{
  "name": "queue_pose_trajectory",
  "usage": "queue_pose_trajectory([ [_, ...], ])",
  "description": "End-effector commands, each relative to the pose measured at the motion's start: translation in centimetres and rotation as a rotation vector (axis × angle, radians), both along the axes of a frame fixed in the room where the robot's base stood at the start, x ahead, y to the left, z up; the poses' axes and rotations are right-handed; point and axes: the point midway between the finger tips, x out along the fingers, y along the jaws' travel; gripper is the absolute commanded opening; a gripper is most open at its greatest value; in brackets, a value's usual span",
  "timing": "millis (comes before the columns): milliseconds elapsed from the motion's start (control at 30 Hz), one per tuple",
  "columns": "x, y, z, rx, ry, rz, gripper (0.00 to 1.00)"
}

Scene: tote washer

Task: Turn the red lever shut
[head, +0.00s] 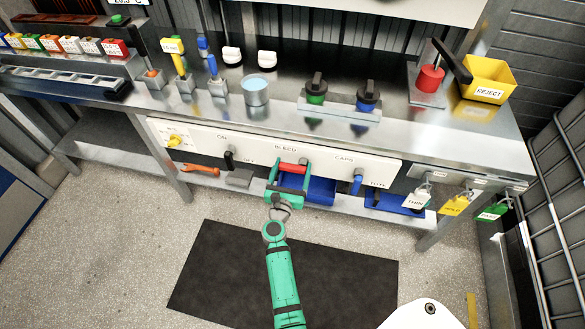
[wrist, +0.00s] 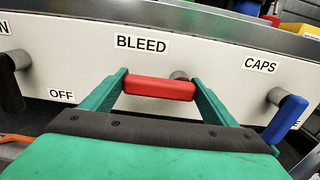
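The red lever (wrist: 160,88) lies level under the BLEED label on the white panel. Its grey pivot shows behind its right part. It also shows in the head view (head: 292,168). My green gripper (head: 290,172) is at the panel, with its fingers spread wide at the two ends of the lever. In the wrist view my gripper (wrist: 160,82) is open around the lever. The fingers are very near the lever's ends; I cannot tell whether they touch it.
A black lever (head: 230,160) stands left, by ON and OFF, and a blue lever (head: 357,183) hangs right, under CAPS. A blue bin (head: 318,190) sits beneath the panel. A steel counter (head: 205,110) with several knobs and handles is above.

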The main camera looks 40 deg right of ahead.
Motion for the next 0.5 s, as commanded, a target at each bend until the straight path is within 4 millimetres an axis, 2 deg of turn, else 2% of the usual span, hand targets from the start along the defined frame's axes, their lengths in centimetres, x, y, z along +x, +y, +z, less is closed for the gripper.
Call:
queue_pose_trajectory([
  [267,-0.09,-0.11,-0.07,-0.012,0.014,-0.002,0.40],
  [500,-0.29,-0.52,-0.42,-0.077,0.091,-0.009,0.40],
])
